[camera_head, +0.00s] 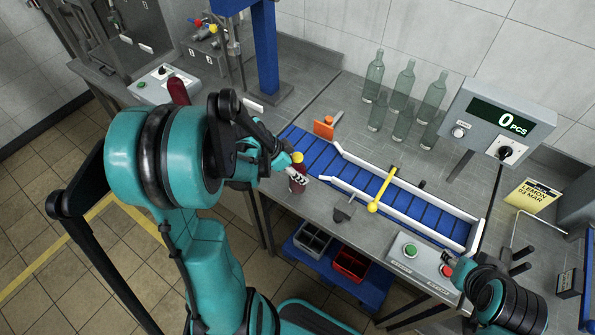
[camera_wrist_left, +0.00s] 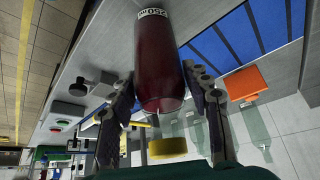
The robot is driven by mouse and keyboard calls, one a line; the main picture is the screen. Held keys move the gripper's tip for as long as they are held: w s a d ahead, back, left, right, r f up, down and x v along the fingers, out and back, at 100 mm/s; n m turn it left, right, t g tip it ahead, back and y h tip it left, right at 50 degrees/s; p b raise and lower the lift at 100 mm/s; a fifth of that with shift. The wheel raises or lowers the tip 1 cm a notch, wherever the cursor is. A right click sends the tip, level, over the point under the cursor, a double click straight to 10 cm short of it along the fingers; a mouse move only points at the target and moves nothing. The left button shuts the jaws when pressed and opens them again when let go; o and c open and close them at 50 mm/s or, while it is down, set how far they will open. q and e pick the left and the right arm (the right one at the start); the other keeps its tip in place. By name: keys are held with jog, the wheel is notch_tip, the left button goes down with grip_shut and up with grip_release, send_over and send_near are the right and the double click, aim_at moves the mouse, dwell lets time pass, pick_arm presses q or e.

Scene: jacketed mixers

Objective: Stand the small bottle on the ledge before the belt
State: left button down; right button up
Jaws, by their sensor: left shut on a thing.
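The small bottle (camera_head: 297,183) is dark red with a yellow cap and a white label. My left gripper (camera_head: 290,169) is shut on it near the front left end of the blue belt (camera_head: 410,205). In the left wrist view the bottle (camera_wrist_left: 160,60) sits between the two dark fingers, with its yellow cap (camera_wrist_left: 172,147) toward the camera. The grey ledge (camera_head: 325,203) runs along the front of the belt; I cannot tell if the bottle's base touches it. My right gripper (camera_head: 497,258) is beside the button box; its finger opening is unclear.
An orange block (camera_head: 324,128) is behind the belt. Several clear green bottles (camera_head: 403,85) stand at the back. A button box (camera_head: 420,262) is at the front right.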

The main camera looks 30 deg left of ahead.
pick_arm(q)
jog(key=shift+r, duration=0.1)
jog(key=c, duration=0.7)
grip_release()
